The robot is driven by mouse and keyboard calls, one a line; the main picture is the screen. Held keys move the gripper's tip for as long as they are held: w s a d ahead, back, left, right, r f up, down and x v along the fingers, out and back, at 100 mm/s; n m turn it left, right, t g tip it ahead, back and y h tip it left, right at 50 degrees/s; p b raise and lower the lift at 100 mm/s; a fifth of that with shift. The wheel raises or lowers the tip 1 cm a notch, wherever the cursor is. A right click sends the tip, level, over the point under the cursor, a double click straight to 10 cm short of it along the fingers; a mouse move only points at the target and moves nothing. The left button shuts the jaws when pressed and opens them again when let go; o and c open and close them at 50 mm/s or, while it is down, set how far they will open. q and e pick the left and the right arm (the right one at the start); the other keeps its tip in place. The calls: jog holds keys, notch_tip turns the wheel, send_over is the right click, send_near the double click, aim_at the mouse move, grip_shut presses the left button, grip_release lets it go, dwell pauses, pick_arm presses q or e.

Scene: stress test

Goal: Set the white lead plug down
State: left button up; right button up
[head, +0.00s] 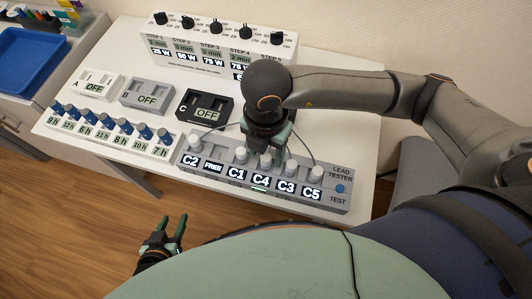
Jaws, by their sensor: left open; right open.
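The lead tester (335,202) is a grey box on the white table, with labels C2, FREE, C1, C4, C3 and C5. Pale round-topped plugs stand in a row on it, among them one above C2 (195,142), one above C1 (240,154) and one above C5 (316,174). I cannot tell which is the white lead plug. No plug shows above FREE. My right gripper (266,148) points down over the row near C4 and C3, open; its wrist hides part of the space behind. My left gripper (173,222) is open and empty, low in front of the table.
Blue-capped vials (125,127) stand in a row at the left. Three OFF boxes, white, grey and black (205,108), sit behind them. A white step panel with black knobs (195,50) stands at the back. A blue tray (30,60) is far left. Thin dark leads arch beside my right gripper.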

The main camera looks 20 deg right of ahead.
aim_at(266, 158)
notch_tip(266, 158, up, 10)
jog(key=shift+f, duration=0.15)
